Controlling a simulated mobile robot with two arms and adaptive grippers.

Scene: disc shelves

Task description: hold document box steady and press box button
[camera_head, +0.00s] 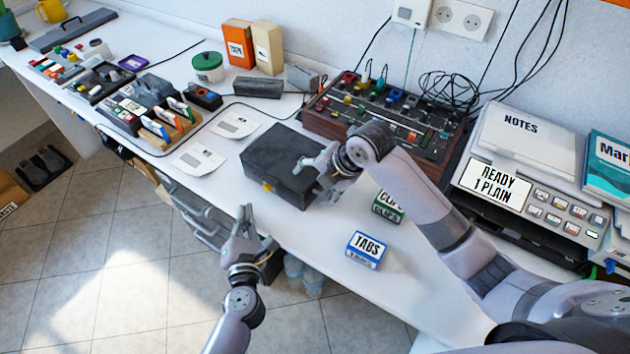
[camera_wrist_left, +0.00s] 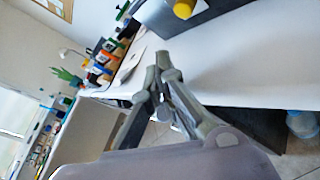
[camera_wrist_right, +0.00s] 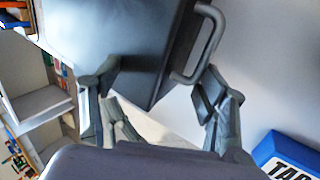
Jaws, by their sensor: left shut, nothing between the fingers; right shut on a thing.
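The dark grey document box (camera_head: 285,158) lies on the white desk near its front edge. A yellow button (camera_head: 268,187) sits on its front side. My right gripper (camera_head: 318,166) is shut on the box at its right end; the right wrist view shows the box (camera_wrist_right: 115,38) between the fingers (camera_wrist_right: 155,88), with a grey handle (camera_wrist_right: 213,42) beside them. My left gripper (camera_head: 246,211) is shut and empty, in front of the desk edge, apart from the box. In the left wrist view the button (camera_wrist_left: 184,9) is beyond and slightly right of the fingertips (camera_wrist_left: 163,62).
A blue TABS box (camera_head: 366,250) and a green CLIPS box (camera_head: 387,206) stand right of the document box. A control panel (camera_head: 385,117) is behind it. White cards (camera_head: 232,124) lie to its left. A printer (camera_head: 530,185) stands far right.

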